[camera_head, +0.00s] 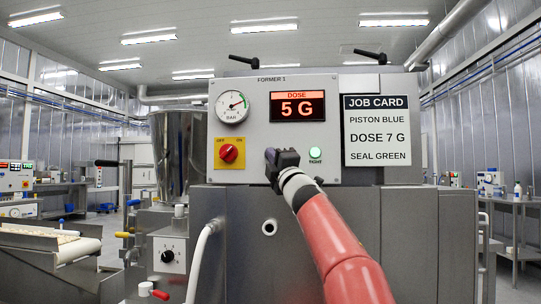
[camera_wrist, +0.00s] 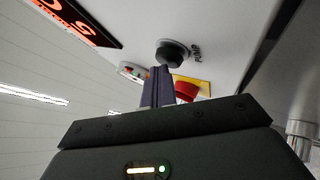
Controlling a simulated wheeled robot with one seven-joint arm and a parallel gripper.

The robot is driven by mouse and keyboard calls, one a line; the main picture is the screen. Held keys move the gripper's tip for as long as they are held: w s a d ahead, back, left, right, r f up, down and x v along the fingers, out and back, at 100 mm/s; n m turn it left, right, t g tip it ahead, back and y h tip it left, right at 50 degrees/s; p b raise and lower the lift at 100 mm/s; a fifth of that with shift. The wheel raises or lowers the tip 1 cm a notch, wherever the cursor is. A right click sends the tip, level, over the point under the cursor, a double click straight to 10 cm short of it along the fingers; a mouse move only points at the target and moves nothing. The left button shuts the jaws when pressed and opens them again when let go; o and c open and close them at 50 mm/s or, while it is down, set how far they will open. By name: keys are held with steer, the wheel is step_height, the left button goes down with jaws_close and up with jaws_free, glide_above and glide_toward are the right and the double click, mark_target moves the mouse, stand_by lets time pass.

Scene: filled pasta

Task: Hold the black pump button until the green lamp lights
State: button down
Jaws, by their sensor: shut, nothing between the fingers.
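The black pump button (camera_wrist: 172,52) sticks out of the panel in the wrist view, with the word PUMP beside it. My gripper (camera_wrist: 161,70) is shut and empty, its fingertips right by the button's edge. I cannot tell whether they touch it. In the head view my gripper (camera_head: 270,153) is in front of the panel (camera_head: 257,141) and hides the button. The round lamp (camera_head: 316,153), labelled TIGHT, is to the right of my gripper. It shows pale green with a bright middle.
A red knob (camera_head: 229,153) on a yellow plate is left of my gripper. Above are a pressure gauge (camera_head: 232,107) and a display (camera_head: 298,107) reading DOSE 5 G. A job card (camera_head: 377,131) at right reads DOSE 7 G. A steel hopper (camera_head: 178,150) stands at left.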

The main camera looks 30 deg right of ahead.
stand_by(0.7)
steer(key=shift+s+a+b, duration=0.45)
steer(key=shift+s+b, duration=0.05)
steer(key=shift+s, duration=0.15)
steer(key=shift+s+a+b, duration=0.65)
steer(key=shift+s+a, duration=0.05)
steer(key=shift+s, duration=0.35)
steer(key=shift+s+a+b, duration=0.6)
steer(key=shift+s+a, duration=0.1)
steer(key=shift+s, duration=0.35)
